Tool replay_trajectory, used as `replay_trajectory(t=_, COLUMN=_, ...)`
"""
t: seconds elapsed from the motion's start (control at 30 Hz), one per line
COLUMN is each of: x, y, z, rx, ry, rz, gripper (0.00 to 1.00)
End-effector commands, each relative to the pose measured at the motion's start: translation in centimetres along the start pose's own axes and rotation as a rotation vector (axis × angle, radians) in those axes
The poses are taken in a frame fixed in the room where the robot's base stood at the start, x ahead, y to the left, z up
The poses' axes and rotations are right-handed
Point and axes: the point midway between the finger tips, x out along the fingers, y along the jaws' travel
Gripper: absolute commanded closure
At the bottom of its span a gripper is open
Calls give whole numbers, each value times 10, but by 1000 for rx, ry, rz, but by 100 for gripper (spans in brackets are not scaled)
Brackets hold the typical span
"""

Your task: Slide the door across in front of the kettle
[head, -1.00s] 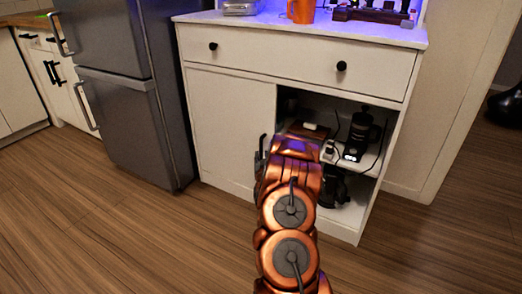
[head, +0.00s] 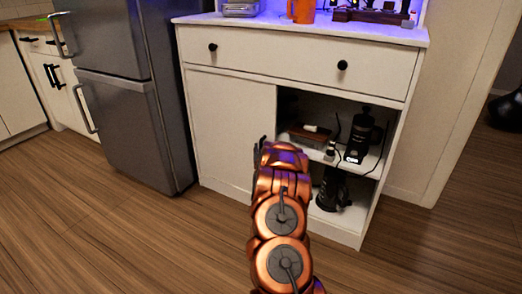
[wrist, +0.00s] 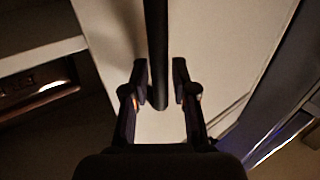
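The white sliding door (head: 228,130) covers the left half of the cabinet's lower opening. The black kettle (head: 333,190) stands on the bottom shelf in the open right half, partly hidden by my arm. In the wrist view, a dark upright bar handle (wrist: 157,50) stands out in front of the white door (wrist: 215,50). My gripper (wrist: 159,70) is open, with one finger on each side of the bar and gaps between them. In the head view my arm hides the bar and most of the gripper; only a dark finger shows by the door's right edge.
A black grinder (head: 360,135) and a brown tray (head: 305,138) sit on the upper shelf of the open half. A grey fridge (head: 125,100) stands close to the cabinet's left. The wooden floor (head: 130,240) in front is clear.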

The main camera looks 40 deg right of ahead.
Motion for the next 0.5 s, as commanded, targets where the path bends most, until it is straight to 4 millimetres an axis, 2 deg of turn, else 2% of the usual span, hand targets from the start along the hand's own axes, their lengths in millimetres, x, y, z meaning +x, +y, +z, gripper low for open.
replay_trajectory(t=0.27, x=1, y=0, z=0, rx=0, ry=0, rz=0, gripper=73)
replay_trajectory(t=0.5, x=1, y=0, z=-1, rx=0, ry=1, rz=0, gripper=97)
